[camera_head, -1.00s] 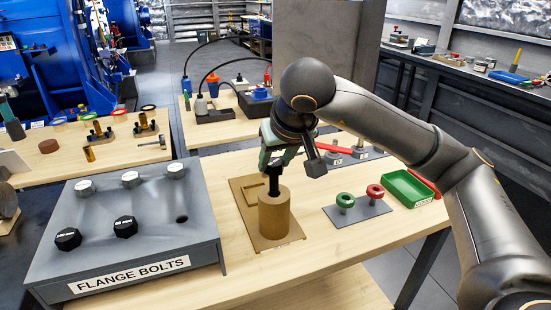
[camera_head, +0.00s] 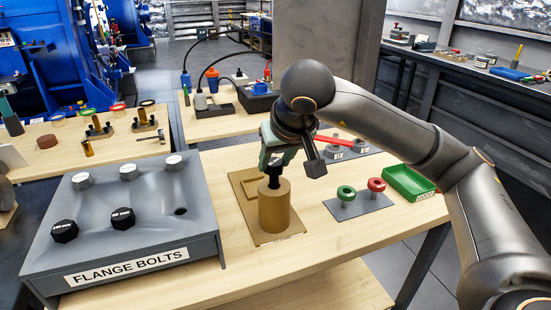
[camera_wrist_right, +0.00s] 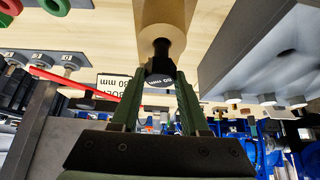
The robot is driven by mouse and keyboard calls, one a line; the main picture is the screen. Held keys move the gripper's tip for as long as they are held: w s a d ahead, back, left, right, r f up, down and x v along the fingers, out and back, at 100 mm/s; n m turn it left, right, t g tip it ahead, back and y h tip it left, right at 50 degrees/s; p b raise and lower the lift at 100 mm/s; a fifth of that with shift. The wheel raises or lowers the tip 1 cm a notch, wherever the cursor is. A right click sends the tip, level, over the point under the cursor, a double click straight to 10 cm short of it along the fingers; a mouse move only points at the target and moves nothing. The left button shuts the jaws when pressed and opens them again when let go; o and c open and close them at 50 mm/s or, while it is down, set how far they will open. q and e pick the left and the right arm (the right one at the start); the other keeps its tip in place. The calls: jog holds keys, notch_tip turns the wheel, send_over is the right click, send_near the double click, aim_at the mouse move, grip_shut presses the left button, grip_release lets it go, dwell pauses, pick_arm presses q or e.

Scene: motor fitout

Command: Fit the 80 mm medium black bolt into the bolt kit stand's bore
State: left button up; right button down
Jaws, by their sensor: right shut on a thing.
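The bolt kit stand is a tan cylinder (camera_head: 275,210) on a flat tan plate, in the middle of the table. It also shows at the top of the wrist view (camera_wrist_right: 165,18). My right gripper (camera_head: 274,165) is just above the cylinder, shut on the black bolt (camera_head: 274,181). In the wrist view the bolt's head (camera_wrist_right: 160,78), with an 80 mm mark, sits between the fingertips (camera_wrist_right: 158,76). The bolt points down, its lower end inside the cylinder's top; how deep is hidden. My left gripper is not in view.
The grey FLANGE BOLTS rack (camera_head: 205,228) at left holds silver and black bolts, with one empty hole (camera_head: 181,211). A plate with a green ring (camera_head: 346,193) and a red ring (camera_head: 376,185), and a green tray (camera_head: 408,184), are to the right.

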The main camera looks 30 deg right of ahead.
aim_at(278, 171)
jog(key=shift+f, duration=0.15)
jog(key=shift+f+b, duration=0.3)
jog(key=shift+f+b, duration=0.4)
jog(key=shift+f, duration=0.1)
jog(key=shift+f+b, duration=0.7)
jog(key=shift+f, duration=0.15)
dwell(0.4)
jog(key=shift+c, duration=1.6)
grip_release()
